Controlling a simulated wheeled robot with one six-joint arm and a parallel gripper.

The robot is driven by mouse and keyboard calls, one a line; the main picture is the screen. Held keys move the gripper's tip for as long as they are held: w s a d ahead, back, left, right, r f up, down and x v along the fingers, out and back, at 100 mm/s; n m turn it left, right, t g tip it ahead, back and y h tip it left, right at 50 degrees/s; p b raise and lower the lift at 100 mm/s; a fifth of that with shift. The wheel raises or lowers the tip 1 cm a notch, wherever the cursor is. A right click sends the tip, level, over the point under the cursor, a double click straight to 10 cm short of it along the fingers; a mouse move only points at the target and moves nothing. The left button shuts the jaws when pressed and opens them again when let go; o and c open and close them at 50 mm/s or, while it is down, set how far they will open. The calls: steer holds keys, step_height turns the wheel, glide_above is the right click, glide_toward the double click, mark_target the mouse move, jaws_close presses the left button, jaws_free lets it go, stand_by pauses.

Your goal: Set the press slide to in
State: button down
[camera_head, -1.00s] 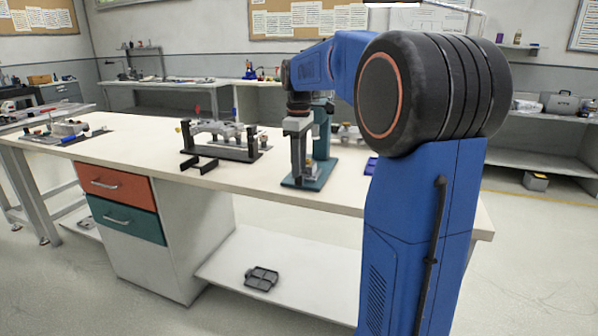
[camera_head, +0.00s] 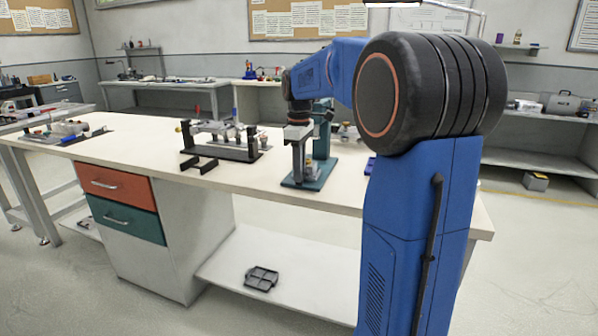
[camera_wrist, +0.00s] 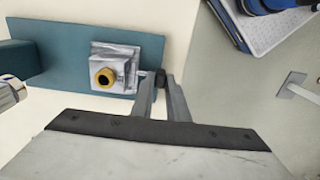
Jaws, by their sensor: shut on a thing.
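The press stands on the bench, with a teal base plate (camera_head: 318,183) and a teal column (camera_head: 322,145) in the head view. In the wrist view, the plate (camera_wrist: 75,38) carries a square metal block (camera_wrist: 126,52) with a brass ring (camera_wrist: 105,77) on it. A short bar runs from the block to a dark knob (camera_wrist: 160,77), which looks like the slide's handle. My gripper (camera_wrist: 160,88) is shut on this knob, one finger on each side. In the head view my gripper (camera_head: 298,176) points down at the plate's front left. How far the slide sits is unclear.
A black fixture (camera_head: 222,145) stands to the left on the bench (camera_head: 240,182), with a black bracket (camera_head: 198,165) before it. A blue-and-white tray (camera_wrist: 262,25) shows in the wrist view's upper right. Bare bench lies between fixture and press.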

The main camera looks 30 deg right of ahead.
steer(key=w+d, duration=0.2)
steer(key=d, duration=0.1)
steer(key=shift+w+d, duration=0.15)
steer(key=shift+w, duration=0.15)
steer(key=c, duration=1.7)
jaws_free()
step_height(320, 180, up, 17)
steer(key=shift+r, duration=0.2)
steer(key=shift+o, duration=0.6)
